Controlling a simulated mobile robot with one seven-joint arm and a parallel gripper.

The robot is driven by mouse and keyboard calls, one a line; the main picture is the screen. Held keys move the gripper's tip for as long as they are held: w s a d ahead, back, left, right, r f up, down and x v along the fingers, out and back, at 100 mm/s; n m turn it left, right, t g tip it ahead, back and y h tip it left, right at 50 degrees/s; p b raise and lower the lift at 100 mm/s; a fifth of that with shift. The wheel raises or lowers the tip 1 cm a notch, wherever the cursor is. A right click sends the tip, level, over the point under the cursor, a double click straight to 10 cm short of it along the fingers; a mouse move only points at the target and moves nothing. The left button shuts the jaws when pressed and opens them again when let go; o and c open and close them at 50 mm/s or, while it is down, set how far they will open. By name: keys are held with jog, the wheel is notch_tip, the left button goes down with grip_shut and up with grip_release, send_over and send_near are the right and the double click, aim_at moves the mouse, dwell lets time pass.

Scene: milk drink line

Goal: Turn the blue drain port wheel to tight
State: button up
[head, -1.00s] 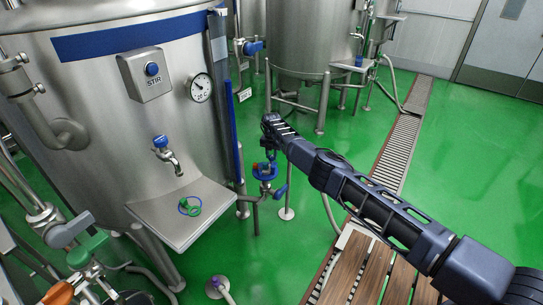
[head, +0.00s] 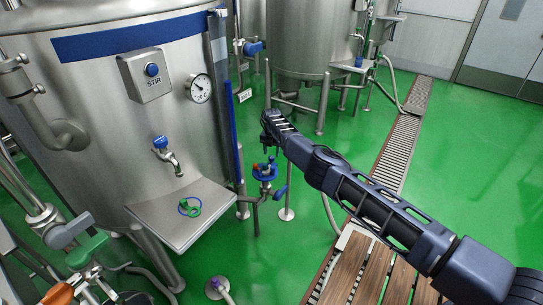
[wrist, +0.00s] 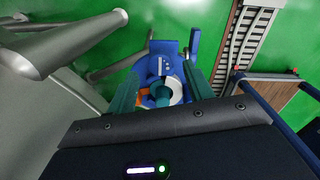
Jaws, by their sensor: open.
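The blue drain port wheel (head: 265,172) sits on a valve on the pipe low beside the big steel tank. My gripper (head: 268,151) hangs just above it in the head view, fingers pointing down. In the wrist view, my gripper (wrist: 163,68) is open, with one finger on either side of the blue wheel (wrist: 157,52). A pale round part and a bit of orange show at the wheel's middle. Nothing is held. I cannot tell whether the fingers touch the wheel, nor how far it is turned.
The steel tank (head: 100,110) with a sloped steel shelf (head: 165,222) stands left. A blue lever (head: 281,193) is close to the wheel's right. A wooden slatted platform (head: 360,270) and a floor drain grate (head: 400,150) lie right.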

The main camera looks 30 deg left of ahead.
aim_at(272, 157)
notch_tip(272, 157, up, 8)
dwell(0.4)
jog(key=shift+w+r, duration=0.1)
